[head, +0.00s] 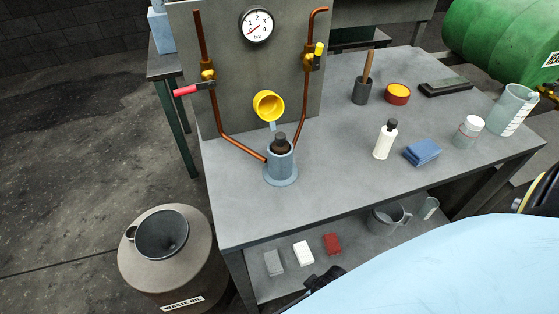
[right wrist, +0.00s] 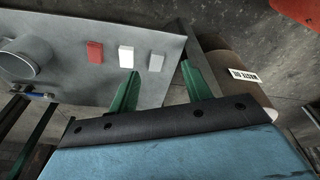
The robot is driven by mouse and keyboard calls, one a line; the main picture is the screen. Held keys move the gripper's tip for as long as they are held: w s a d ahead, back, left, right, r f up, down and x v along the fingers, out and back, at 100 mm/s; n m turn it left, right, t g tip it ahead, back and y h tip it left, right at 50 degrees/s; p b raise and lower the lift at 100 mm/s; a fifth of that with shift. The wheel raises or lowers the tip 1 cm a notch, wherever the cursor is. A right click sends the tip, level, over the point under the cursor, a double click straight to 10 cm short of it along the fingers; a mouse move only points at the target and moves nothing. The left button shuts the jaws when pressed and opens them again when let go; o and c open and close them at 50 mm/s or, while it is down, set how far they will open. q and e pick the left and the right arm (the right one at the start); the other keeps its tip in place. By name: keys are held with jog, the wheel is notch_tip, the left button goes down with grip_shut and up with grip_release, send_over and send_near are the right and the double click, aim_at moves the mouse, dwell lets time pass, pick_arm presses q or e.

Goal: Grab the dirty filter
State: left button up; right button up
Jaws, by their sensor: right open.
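A brown cylinder with a dark top, which looks like the dirty filter (head: 281,146), stands upright in an open blue-grey housing (head: 281,170) on the workbench in the head view. Its lower part is hidden inside the housing. A yellow cup-shaped bowl (head: 266,106) is just behind and above it. My right gripper (right wrist: 158,68) shows its two green fingers spread apart with nothing between them in the right wrist view. It points toward the lower shelf, well away from the filter. My left gripper is in neither view.
Copper pipes with a red valve handle (head: 185,91) and a yellow one (head: 318,50) flank the housing. A waste oil drum with a funnel (head: 163,234) stands left. The bench front is clear.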

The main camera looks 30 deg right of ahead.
jog(key=w+a+r+t+p, duration=0.1)
jog(key=w+r, duration=0.1)
jog(key=r, duration=0.7)
jog(key=w+r+p, duration=0.1)
jog(key=w+r, duration=0.1)
jog(key=r, duration=0.7)
jog(key=w+a+r+n+t+y, duration=0.3)
jog(key=w+a+r+t+y, duration=0.5)
jog(key=w+a+r, duration=0.4)
jog(key=w+d+r+m+t+h, duration=0.3)
jog(key=d+r+m+t+h, duration=0.15)
jog(key=r+t, duration=0.3)
jog(key=m+g+h, duration=0.4)
jog(key=m+h, duration=0.3)
jog(key=h, duration=0.6)
send_near(281, 136)
jog(key=shift+t, duration=0.25)
jog(key=w+d+f, duration=0.2)
jog(key=w, duration=0.1)
jog(key=w+d+f, duration=0.1)
jog(key=w, duration=0.1)
jog(key=shift+d, duration=0.2)
jog(key=shift+r+x, duration=0.15)
jog(key=shift+x, duration=1.45)
jog(key=shift+r+x, duration=0.1)
jog(key=shift+x, duration=1.45)
jog(key=shift+a, duration=0.15)
